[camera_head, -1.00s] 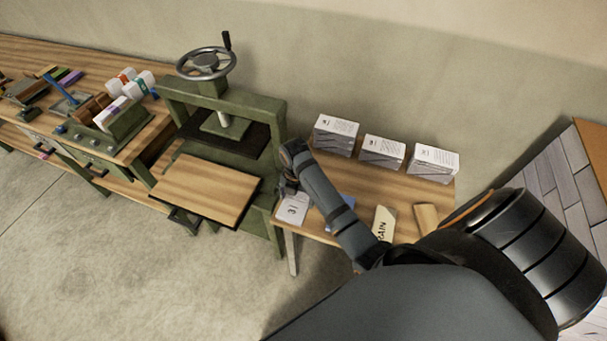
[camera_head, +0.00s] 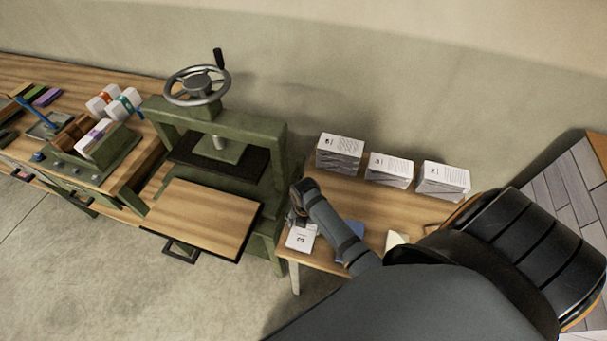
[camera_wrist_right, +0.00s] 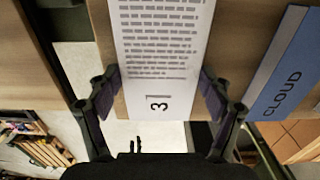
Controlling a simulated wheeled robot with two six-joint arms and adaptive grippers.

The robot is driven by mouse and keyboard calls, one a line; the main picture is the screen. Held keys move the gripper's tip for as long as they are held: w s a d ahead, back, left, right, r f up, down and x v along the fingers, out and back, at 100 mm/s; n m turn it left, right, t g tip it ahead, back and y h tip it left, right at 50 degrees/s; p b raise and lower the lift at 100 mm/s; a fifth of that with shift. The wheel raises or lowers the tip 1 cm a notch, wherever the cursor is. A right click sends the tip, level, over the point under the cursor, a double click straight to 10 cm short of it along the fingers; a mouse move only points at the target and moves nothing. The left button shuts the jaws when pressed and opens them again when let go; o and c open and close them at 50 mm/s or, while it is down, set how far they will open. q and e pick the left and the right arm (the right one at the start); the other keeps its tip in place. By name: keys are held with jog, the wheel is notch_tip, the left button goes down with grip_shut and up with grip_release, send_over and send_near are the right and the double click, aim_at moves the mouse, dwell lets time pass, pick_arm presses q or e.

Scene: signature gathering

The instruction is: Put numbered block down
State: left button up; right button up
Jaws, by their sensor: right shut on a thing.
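The numbered block (camera_head: 301,238) is a white slab of printed pages marked 3, at the front left corner of the right-hand table (camera_head: 345,195). My right gripper (camera_head: 297,212) is at its far side, partly hidden by its own arm. In the right wrist view, the block (camera_wrist_right: 155,45) lies between the two fingers of my right gripper (camera_wrist_right: 158,92), which is shut on it. The block is over the wooden top near its edge; I cannot tell whether it touches the wood. My left gripper is not in view.
A blue piece lettered CLOUD (camera_wrist_right: 285,80) lies beside the block. Three white page stacks (camera_head: 339,152) stand along the table's back. A pale card (camera_head: 396,240) is partly hidden by my arm. A green press (camera_head: 212,165) stands left of the table.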

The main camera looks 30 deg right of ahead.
aim_at(306, 231)
jog(key=o, duration=1.1)
jog(key=shift+s, duration=0.35)
jog(key=shift+o, duration=1.3)
jog(key=shift+s+r, duration=0.2)
jog(key=shift+s, duration=0.2)
jog(key=shift+w, duration=0.1)
jog(key=shift+w+f, duration=0.1)
jog(key=shift+w, duration=0.05)
notch_tip(306, 231, up, 4)
jog(key=shift+f+b, duration=0.25)
jog(key=shift+b, duration=0.2)
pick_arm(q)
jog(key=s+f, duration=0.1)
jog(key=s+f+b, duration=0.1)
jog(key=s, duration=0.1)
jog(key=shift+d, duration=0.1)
pick_arm(e)
notch_tip(306, 231, up, 9)
jog(key=shift+f, duration=0.2)
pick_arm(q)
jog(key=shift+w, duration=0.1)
